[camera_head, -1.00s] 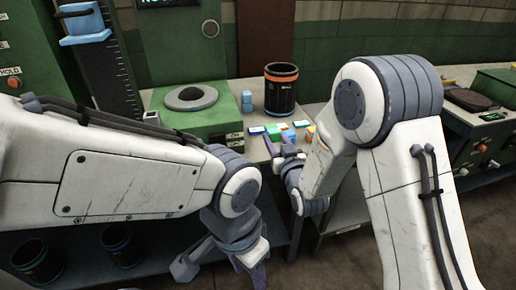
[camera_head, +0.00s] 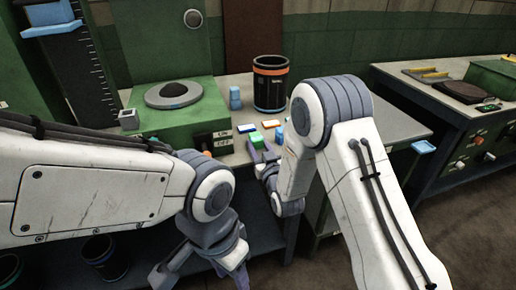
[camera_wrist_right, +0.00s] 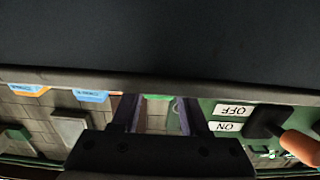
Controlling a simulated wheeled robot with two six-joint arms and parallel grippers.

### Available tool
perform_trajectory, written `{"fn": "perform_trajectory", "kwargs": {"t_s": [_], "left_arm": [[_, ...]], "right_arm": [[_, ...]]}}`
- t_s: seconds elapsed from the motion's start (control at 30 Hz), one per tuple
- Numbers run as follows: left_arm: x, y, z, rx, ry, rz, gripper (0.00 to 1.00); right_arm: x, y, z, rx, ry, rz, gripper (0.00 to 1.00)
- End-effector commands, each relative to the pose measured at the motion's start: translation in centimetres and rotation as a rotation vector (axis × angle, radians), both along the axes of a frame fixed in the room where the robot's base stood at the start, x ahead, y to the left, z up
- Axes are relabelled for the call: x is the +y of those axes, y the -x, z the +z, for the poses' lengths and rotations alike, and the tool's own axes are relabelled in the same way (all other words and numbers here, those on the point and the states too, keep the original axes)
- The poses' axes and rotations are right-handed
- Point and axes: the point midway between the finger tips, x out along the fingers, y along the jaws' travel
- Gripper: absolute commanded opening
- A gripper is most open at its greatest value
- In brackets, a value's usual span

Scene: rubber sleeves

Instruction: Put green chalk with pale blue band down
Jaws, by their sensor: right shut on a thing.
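The green chalk (camera_head: 256,138) shows as a small green piece at the tips of my right gripper (camera_head: 259,150) in the head view, low over the worktop. In the right wrist view a green end (camera_wrist_right: 157,98) shows between the two fingers, and the gripper is shut on it. I cannot make out its pale blue band. My left gripper (camera_head: 203,266) hangs with its fingers spread and empty, in front of the worktop and below its edge.
Several coloured pieces, including a yellow one (camera_head: 271,124), lie just beyond my right gripper. A dark bin with an orange band (camera_head: 270,84) and a blue piece (camera_head: 235,98) stand behind. A green machine (camera_head: 165,122) is left. The worktop right of my right arm (camera_head: 400,128) is clear.

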Motion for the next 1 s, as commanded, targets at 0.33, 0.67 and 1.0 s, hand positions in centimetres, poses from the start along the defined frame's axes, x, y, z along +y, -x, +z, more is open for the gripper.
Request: {"fn": "perform_trajectory", "kwargs": {"t_s": [0.33,0.67,1.0], "left_arm": [[0.0,0.0,-0.2,-0.001,0.001,0.000,0.50],[0.0,0.0,-0.1,-0.001,0.001,0.000,0.50],[0.0,0.0,-0.8,0.000,0.000,0.000,0.50]], "right_arm": [[-0.2,0.0,-0.2,0.001,0.000,-0.002,0.75],[-0.3,0.0,0.0,0.001,0.000,-0.004,0.75],[-1.8,4.7,-0.2,0.005,0.002,-0.003,0.75]]}}
